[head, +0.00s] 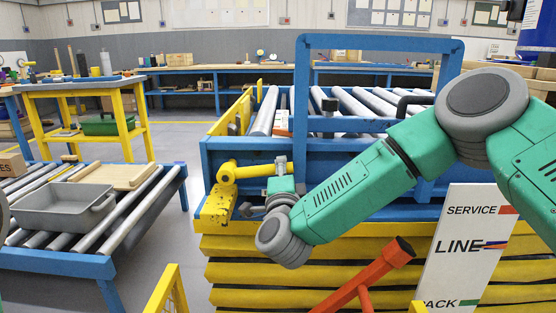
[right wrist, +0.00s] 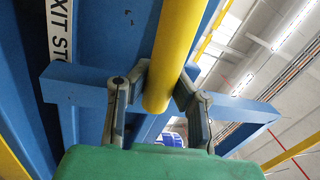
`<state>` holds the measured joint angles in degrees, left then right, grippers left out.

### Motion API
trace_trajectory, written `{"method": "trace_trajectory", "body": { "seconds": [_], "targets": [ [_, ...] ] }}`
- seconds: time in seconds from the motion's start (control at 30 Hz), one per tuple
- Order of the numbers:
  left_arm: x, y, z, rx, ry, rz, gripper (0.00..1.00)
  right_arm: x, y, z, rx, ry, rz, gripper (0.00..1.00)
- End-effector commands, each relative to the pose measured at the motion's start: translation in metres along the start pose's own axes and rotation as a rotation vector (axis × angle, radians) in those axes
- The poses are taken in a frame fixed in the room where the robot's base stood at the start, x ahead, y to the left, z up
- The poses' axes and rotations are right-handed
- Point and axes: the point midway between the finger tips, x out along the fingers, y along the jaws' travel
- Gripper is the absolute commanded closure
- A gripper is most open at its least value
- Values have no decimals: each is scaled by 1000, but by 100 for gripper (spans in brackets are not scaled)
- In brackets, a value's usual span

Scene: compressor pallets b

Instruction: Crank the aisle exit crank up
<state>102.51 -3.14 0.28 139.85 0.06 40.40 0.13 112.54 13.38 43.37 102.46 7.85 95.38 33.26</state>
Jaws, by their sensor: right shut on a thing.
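The yellow crank (head: 250,171) is on the front of the blue roller conveyor, at its left corner. Its round handle lies nearly level, pointing right from a rounded end above a yellow plate (head: 217,204). My right gripper (head: 282,165) is at the handle's right end. In the right wrist view the fingers (right wrist: 163,78) close around the yellow handle (right wrist: 176,50), one on each side. The handle's end shows between them. My left gripper is not in view.
The blue conveyor frame (head: 330,158) stands close behind the crank, above yellow slats (head: 300,272). An orange bar (head: 370,275) rises in front. A white sign (head: 465,250) stands at right. A roller table with a grey tray (head: 65,208) is at left, across an open floor gap.

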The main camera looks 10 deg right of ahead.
Motion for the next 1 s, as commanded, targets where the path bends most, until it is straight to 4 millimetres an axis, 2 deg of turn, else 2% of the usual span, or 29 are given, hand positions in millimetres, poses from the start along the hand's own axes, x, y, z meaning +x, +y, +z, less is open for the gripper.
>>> {"method": "trace_trajectory", "body": {
  "seconds": [0.1, 0.3, 0.9, 0.93, 1.0],
  "targets": [
    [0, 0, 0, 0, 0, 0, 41, -6, 13, 3, 60, 5, 9, 100],
    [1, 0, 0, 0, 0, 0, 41, -8, 22, 4, 132, 20, 9, 100],
    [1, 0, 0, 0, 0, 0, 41, -9, 29, 5, 168, 26, 14, 100],
    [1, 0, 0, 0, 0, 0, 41, -9, 29, 5, 167, 26, 14, 78],
    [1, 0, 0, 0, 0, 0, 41, -9, 29, 5, 167, 26, 14, 57]
  ]
}}
